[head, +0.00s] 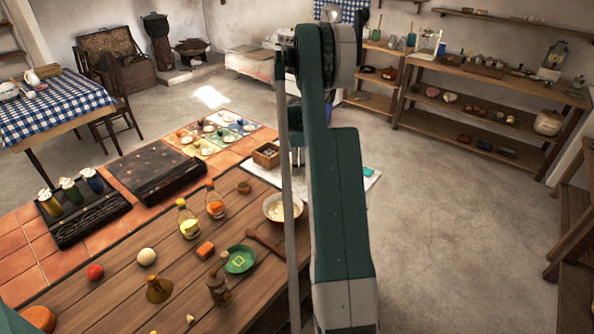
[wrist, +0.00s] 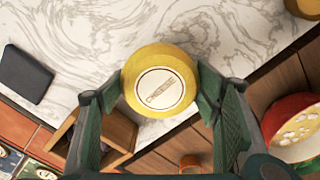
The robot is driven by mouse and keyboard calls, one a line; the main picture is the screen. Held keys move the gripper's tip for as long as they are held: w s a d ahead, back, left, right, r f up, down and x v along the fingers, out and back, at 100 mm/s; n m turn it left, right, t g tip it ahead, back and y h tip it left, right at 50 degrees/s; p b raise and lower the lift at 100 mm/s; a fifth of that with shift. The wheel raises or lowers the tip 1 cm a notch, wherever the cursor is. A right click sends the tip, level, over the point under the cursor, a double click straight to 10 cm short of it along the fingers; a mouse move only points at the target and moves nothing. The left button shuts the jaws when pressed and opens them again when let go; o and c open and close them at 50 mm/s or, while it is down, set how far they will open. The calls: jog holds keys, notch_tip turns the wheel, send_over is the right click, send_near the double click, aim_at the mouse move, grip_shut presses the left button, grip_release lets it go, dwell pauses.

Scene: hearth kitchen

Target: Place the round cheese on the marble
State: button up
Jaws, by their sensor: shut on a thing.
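The round cheese (wrist: 160,82) is a yellow disc with a pale round label, seen in the wrist view. My gripper (wrist: 158,92) is shut on it, one finger on each side. Behind the cheese in the wrist view lies the white, grey-veined marble (wrist: 215,35). The cheese overlaps the marble in the picture; I cannot tell whether it touches it. In the head view, the marble (head: 372,183) shows at the far end of the wooden counter, and my arm hides the cheese and most of the gripper.
A wooden box (wrist: 118,132) is beside the left finger. A red-rimmed bowl (wrist: 284,108) is to the right. A dark flat block (wrist: 25,76) and a yellowish round thing (wrist: 306,7) lie at the marble's sides. Bottles (head: 189,222) and a green plate (head: 240,260) stand on the counter.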

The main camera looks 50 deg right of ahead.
jog(key=shift+f, duration=1.3)
jog(key=shift+f, duration=0.1)
jog(key=o, duration=1.1)
notch_tip(320, 180, up, 12)
jog(key=shift+r+p, duration=0.1)
jog(key=shift+p, duration=0.35)
